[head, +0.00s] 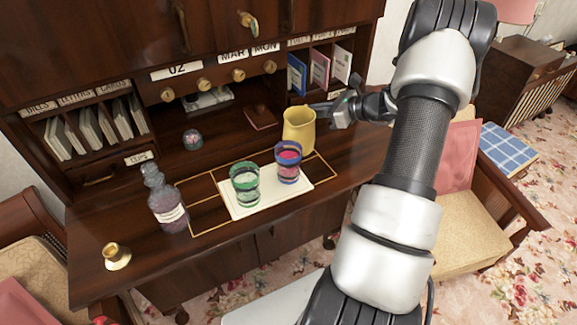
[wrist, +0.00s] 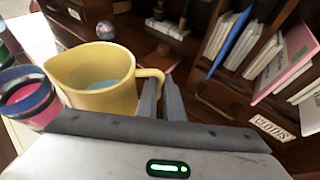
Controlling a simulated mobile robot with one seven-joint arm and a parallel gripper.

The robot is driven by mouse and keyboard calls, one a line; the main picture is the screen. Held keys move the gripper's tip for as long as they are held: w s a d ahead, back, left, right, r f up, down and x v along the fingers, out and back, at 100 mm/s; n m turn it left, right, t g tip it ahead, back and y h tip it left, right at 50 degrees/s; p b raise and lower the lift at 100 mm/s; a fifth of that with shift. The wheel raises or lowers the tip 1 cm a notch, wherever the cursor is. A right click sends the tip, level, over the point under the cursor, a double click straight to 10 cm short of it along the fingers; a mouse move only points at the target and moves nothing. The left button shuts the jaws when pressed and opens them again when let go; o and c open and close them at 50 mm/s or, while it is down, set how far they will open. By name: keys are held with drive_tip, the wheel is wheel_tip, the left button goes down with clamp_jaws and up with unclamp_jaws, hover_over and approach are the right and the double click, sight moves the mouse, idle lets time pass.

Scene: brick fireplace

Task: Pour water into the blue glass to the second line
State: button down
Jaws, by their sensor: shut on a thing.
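My gripper (head: 328,110) is shut on the handle of a yellow pitcher (head: 299,131). In the wrist view the fingers (wrist: 162,104) close around the handle of the pitcher (wrist: 105,95), and bluish water (wrist: 102,85) shows inside. The pitcher is upright, just behind and right of the blue glass (head: 288,170); I cannot tell whether its base touches the desk. The blue glass has dark blue bands and a pink-red body, and it stands upright on a white mat (head: 262,206). It also shows at the left of the wrist view (wrist: 42,118). Its water level is unclear.
A green-banded glass (head: 245,186) stands left of the blue one on the mat. A dark glass bottle (head: 167,205) and a brass candle holder (head: 116,256) stand farther left. A glass ball (head: 193,139) sits behind. Cubbies with folders (head: 320,68) rise at the back.

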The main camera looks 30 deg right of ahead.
drive_tip(key=shift+r, duration=0.15)
drive_tip(key=shift+r+p, duration=0.7)
drive_tip(key=shift+r, duration=0.75)
